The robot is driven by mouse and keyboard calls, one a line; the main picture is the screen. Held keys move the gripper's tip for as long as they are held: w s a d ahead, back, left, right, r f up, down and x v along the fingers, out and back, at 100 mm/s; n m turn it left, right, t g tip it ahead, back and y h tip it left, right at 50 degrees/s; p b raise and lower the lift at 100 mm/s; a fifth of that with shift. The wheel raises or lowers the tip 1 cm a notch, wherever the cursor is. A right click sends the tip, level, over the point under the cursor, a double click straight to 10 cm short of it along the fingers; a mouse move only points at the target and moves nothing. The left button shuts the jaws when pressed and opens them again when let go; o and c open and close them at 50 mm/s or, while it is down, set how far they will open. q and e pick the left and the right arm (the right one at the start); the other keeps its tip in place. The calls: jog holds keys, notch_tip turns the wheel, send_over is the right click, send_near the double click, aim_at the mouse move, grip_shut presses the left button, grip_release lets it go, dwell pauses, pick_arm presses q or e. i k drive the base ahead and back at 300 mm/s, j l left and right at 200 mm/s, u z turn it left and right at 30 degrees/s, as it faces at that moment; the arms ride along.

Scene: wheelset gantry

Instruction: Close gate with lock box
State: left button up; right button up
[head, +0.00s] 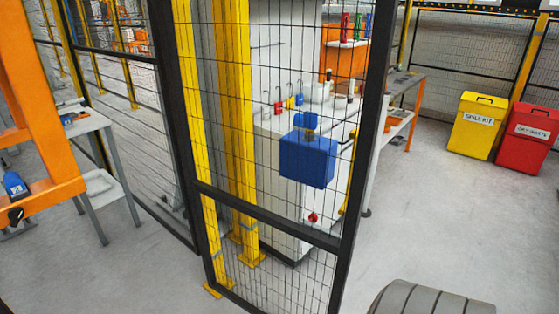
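A tall mesh gate panel with a black frame (266,218) stands upright in the middle of the head view. A blue lock box (307,161) is seen at its upper mesh, near the right-hand upright, with a small brass-coloured part and a blue piece on top. A yellow bar (350,178), perhaps a handle, shows beside that upright. Open floor lies to the right of the upright, with no post meeting it in view. Neither of my grippers is in view.
Yellow posts (240,130) and a white cabinet (285,228) stand behind the mesh. An orange structure (42,100) and a grey table (88,124) are at left. Yellow (475,135) and red (525,145) bins stand at right.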

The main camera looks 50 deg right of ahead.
aim_at(310, 161)
jog(key=k+l, duration=0.1)
jog(key=l, duration=0.3)
jog(key=k+l+u, duration=0.1)
jog(key=l, duration=0.35)
jog(key=k+l, duration=0.15)
jog(key=l, duration=0.25)
jog(key=k+l+u, duration=0.1)
jog(key=l, duration=0.35)
jog(key=k+l, duration=0.15)
jog(key=l, duration=0.25)
jog(key=k+l+u, duration=0.1)
jog(key=l, duration=0.3)
